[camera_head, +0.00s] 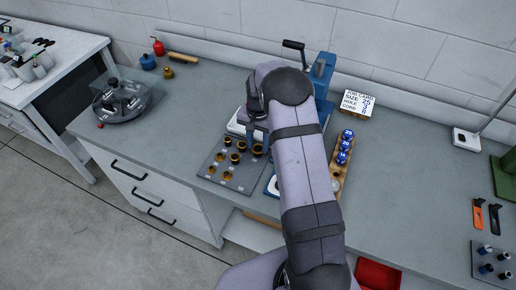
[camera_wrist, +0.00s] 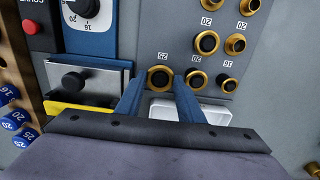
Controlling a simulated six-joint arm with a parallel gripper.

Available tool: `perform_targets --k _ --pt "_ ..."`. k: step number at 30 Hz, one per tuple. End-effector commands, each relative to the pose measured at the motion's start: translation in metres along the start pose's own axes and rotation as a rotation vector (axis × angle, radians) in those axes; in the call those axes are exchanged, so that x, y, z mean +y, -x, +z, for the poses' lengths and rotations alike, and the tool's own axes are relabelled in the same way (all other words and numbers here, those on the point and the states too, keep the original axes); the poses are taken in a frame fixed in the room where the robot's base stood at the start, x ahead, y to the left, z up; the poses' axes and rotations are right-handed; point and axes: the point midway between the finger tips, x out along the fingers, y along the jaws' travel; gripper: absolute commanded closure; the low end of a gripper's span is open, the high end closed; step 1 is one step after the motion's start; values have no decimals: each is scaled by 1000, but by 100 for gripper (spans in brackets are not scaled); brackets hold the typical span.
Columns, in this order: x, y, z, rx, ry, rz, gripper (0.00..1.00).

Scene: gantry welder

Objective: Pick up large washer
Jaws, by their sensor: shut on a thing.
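My gripper (camera_wrist: 160,85) is shut on a brass ring with a dark middle, which looks like the large washer (camera_wrist: 160,77), between its two blue fingertips. A white tray (camera_wrist: 160,106) shows between the fingers, below the ring. I cannot tell the ring's height above the surface behind it. In the head view my arm hides most of the gripper and the held ring. Other brass rings sit on a grey board (camera_head: 212,165) marked with sizes, to the left of my arm. In the wrist view, one large dark-centred ring (camera_wrist: 207,43) is right of the gripper.
A blue press (camera_head: 324,75) with a black lever stands behind my arm. A wooden rack (camera_head: 340,168) with blue numbered knobs is to its right, near a white sign (camera_head: 358,102). A round carousel (camera_head: 125,101) stands at left. The right bench has clear room.

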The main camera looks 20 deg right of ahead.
Motion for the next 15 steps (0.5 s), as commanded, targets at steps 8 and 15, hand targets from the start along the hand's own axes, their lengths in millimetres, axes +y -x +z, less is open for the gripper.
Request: perform_targets --k 8,15 --pt "0 5 0 1 0 0 86" --pt "-1 30 -1 5 0 -3 86"
